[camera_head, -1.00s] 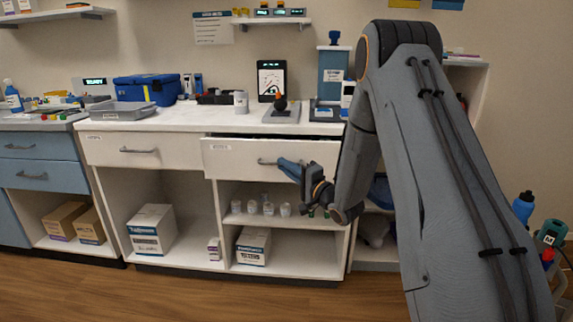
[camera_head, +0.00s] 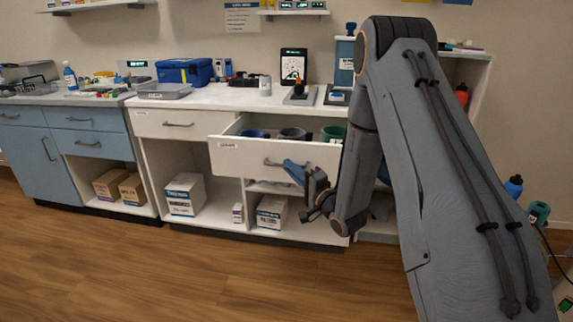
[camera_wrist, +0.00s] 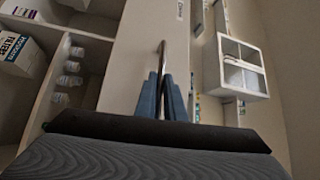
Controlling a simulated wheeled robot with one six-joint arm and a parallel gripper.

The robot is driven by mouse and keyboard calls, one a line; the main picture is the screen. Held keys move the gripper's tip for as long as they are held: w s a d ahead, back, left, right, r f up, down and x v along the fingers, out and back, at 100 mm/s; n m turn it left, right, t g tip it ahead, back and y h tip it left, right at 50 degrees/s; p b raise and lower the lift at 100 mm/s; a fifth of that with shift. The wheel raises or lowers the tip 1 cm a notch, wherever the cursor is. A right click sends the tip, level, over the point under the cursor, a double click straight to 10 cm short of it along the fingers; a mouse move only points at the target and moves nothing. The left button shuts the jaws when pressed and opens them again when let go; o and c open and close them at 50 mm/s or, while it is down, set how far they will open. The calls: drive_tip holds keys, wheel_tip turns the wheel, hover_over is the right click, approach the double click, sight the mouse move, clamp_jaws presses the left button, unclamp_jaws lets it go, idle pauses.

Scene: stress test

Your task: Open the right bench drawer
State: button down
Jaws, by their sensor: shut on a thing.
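The right bench drawer (camera_head: 235,157) is white and stands pulled out from the bench, with its inside showing. A dark blue container, a grey one and a green one (camera_head: 333,133) sit in it. Its metal bar handle (camera_head: 272,162) is on the front face. My gripper (camera_head: 290,167) is at the right part of the handle, shut on it. In the wrist view the blue fingers (camera_wrist: 166,98) close around the handle bar (camera_wrist: 162,55). The left bench drawer (camera_head: 150,124) is shut. My arm hides the right end of the drawer.
Below the drawer are open shelves with white boxes (camera_head: 185,195) and small cups (camera_wrist: 70,68). The bench top (camera_head: 215,98) holds a blue case (camera_head: 185,72) and small devices. The wood floor (camera_head: 200,270) in front is clear.

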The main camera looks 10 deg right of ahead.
drive_tip(key=shift+s, duration=0.25)
drive_tip(key=c, duration=1.9)
unclamp_jaws()
drive_tip(key=shift+d, duration=0.1)
drive_tip(key=shift+o, duration=0.3)
drive_tip(key=v, duration=0.7)
drive_tip(key=shift+s, duration=0.4)
drive_tip(key=shift+w, duration=0.1)
